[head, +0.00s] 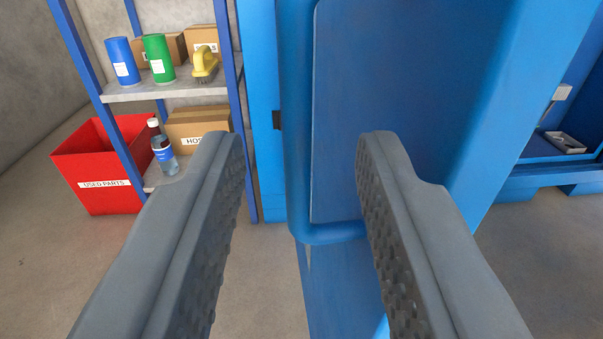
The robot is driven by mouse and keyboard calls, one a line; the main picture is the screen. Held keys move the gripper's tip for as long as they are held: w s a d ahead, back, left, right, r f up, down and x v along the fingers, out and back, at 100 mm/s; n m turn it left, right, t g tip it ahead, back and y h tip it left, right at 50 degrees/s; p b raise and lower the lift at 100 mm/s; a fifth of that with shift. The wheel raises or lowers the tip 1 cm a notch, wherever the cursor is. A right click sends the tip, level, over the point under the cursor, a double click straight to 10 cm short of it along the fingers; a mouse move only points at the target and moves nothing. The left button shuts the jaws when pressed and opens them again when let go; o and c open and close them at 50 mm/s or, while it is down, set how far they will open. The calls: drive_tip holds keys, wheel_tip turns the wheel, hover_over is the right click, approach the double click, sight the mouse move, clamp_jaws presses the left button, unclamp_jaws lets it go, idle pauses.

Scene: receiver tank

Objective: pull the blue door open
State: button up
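The blue door (400,95) fills the middle and right of the head view, with a rounded lighter rim and a darker flat panel. No handle shows on the part in view. A blue upright (258,90) stands just left of the door's rounded edge, with a small black piece on it. I cannot tell whether the door stands ajar. My gripper (302,150) is open and empty. Its left finger lies left of the door's edge, and its right finger overlaps the door panel in the picture. I see no clear contact.
A shelf rack (165,90) at left holds a blue can, a green can, a yellow-handled brush, boxes and a bottle. A red "USED PARTS" bin (95,165) stands beside it. Blue equipment (555,165) stands at far right. Bare floor shows at lower left and lower right.

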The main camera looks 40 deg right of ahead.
drive_tip(key=v, duration=1.3)
drive_tip(key=shift+s+a, duration=0.15)
